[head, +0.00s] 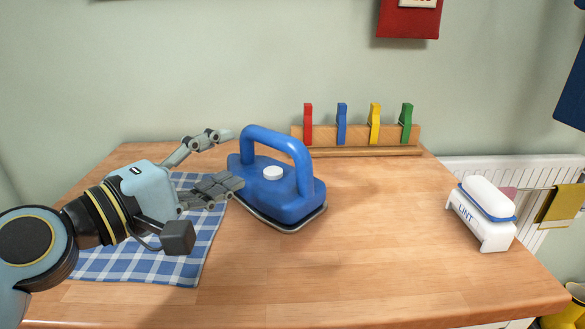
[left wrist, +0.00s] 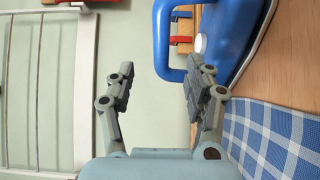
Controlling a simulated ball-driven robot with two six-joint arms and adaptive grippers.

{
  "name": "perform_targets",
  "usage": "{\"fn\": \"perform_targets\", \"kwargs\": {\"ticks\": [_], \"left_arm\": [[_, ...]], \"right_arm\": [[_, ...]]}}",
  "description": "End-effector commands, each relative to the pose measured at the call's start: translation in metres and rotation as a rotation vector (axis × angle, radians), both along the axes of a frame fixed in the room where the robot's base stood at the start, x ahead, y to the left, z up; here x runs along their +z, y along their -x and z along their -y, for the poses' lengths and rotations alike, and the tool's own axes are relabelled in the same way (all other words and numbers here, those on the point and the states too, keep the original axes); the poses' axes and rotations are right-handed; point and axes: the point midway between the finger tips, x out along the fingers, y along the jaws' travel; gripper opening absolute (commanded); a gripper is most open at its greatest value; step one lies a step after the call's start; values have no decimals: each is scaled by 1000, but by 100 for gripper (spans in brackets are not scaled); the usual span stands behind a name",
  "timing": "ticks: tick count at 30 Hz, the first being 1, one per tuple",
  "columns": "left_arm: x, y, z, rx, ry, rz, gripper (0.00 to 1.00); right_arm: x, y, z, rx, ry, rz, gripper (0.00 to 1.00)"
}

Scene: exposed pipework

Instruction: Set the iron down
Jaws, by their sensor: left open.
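A blue iron (head: 290,206) with a looped handle and a white knob sits upright on its grey soleplate on the wooden tabletop (head: 360,260). It stands just right of the blue checked cloth (head: 150,268). My left gripper (head: 222,160) is open and empty, over the cloth and left of the iron. One finger reaches close to the iron's left side; I cannot tell whether it touches. In the left wrist view the iron (left wrist: 240,25) is beyond the open fingers (left wrist: 165,90), its handle outside them. My right gripper is not in view.
A wooden rack (head: 358,136) with red, blue, yellow and green pegs stands at the back. A white lint holder (head: 482,215) sits at the right edge. A white radiator (head: 465,172) is beyond that edge. The tabletop's front middle is clear.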

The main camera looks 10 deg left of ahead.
Motion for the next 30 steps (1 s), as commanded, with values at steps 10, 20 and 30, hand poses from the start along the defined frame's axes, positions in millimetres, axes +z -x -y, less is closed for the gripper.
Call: {"fn": "perform_targets", "kwargs": {"ticks": [10, 20, 30], "left_arm": [[1, -45, 20, 2, 3, 1, 53], [-3, -82, 29, 0, 0, 1, 53], [-4, -101, 39, 0, -1, 0, 53]], "right_arm": [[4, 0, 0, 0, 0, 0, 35], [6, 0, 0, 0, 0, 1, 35], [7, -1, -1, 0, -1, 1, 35]]}}
